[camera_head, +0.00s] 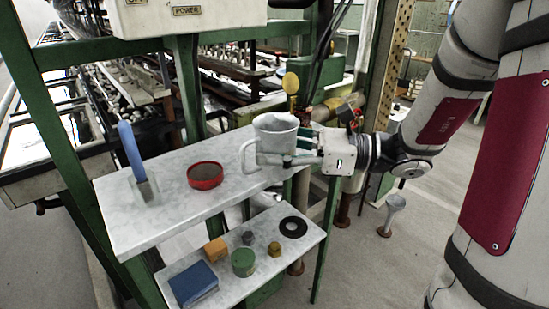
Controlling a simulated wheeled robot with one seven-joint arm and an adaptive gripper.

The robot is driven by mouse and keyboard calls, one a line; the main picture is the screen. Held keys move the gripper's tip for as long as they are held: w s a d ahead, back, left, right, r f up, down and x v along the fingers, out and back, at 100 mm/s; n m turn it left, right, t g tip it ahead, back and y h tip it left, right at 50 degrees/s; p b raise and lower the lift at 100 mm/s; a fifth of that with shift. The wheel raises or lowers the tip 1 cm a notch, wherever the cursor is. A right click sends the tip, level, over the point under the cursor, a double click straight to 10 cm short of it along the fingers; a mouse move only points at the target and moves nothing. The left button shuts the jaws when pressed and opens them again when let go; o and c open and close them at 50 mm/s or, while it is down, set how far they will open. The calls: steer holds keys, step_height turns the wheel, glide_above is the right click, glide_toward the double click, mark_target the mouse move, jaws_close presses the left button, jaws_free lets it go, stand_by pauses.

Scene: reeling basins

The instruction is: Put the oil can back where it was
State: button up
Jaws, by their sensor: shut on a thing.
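A light grey, jug-like can (273,132) with a wide open top and a loop handle on its left is the only thing here that looks like the oil can. My gripper (287,158) reaches in from the right and is shut on its lower body. The can is upright, over the right end of the pale marble-look upper shelf (178,218). I cannot tell whether its base touches the shelf. The fingers hide part of its lower side.
On the upper shelf are a red round tin (205,176) and a blue-handled tool (133,154). Green posts frame the shelves.

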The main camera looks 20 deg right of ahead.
steer(key=shift+s+a, duration=0.15)
steer(key=w+b, duration=0.1)
steer(key=w, duration=0.4)
steer(key=w+d+f+b, duration=0.1)
steer(key=w, duration=0.4)
steer(key=w+b, duration=0.1)
steer(key=w, duration=0.4)
steer(key=shift+w+d+f, duration=0.15)
steer(key=shift+d+f, duration=0.05)
steer(key=shift+d, duration=0.1)
step_height(320, 180, down, 4)
steer(key=shift+r+b, duration=0.2)
steer(key=shift+b, duration=0.75)
steer(key=o, duration=1.4)
steer(key=shift+f, duration=0.1)
steer(key=shift+d+r, duration=0.1)
steer(key=shift+r, duration=0.1)
steer(key=p+v, duration=0.2)
steer(key=v, duration=1)
steer(key=shift+w+f, duration=0.1)
